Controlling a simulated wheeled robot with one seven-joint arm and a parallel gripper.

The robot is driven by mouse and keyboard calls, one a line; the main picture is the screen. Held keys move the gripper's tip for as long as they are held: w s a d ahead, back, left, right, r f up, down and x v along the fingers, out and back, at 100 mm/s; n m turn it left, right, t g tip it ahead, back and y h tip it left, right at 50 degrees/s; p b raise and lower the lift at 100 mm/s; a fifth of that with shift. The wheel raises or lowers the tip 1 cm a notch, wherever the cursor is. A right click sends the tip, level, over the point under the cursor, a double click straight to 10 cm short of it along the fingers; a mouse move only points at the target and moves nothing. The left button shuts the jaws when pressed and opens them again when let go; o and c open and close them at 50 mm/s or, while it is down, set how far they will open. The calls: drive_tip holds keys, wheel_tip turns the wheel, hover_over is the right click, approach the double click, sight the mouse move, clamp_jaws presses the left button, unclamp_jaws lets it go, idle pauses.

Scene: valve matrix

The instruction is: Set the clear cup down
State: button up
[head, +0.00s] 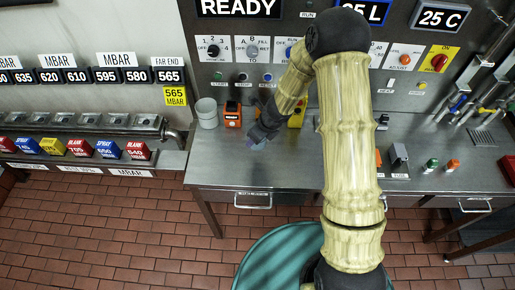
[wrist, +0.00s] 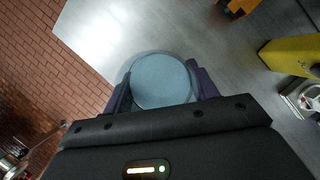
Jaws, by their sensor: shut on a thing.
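My gripper (wrist: 160,92) is shut on a round clear cup (wrist: 160,84) with a pale blue look, seen from above in the wrist view. The dark fingers press on its left and right sides. In the head view my gripper (head: 256,141) is low over the grey metal bench (head: 225,170), near its front left part. The cup shows there only as a small bluish patch (head: 257,143) at the fingers. I cannot tell whether the cup touches the bench top.
A white cup-like container (head: 207,113) and an orange device (head: 233,114) stand at the back left of the bench. A yellow object (head: 297,116) stands behind my arm. A teal round shape (head: 275,255) lies below the bench front. The bench's front left top is clear.

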drive_tip(key=shift+w, duration=0.4)
drive_tip(key=shift+s, duration=0.2)
drive_tip(key=shift+f, duration=0.25)
wheel_tip(320, 180, down, 5)
drive_tip(key=b, duration=0.4)
drive_tip(key=shift+f+b, duration=0.3)
drive_tip(key=shift+f, duration=0.05)
drive_tip(key=shift+f+b, duration=0.7)
drive_tip(key=shift+f, duration=1.15)
drive_tip(key=shift+f, duration=0.2)
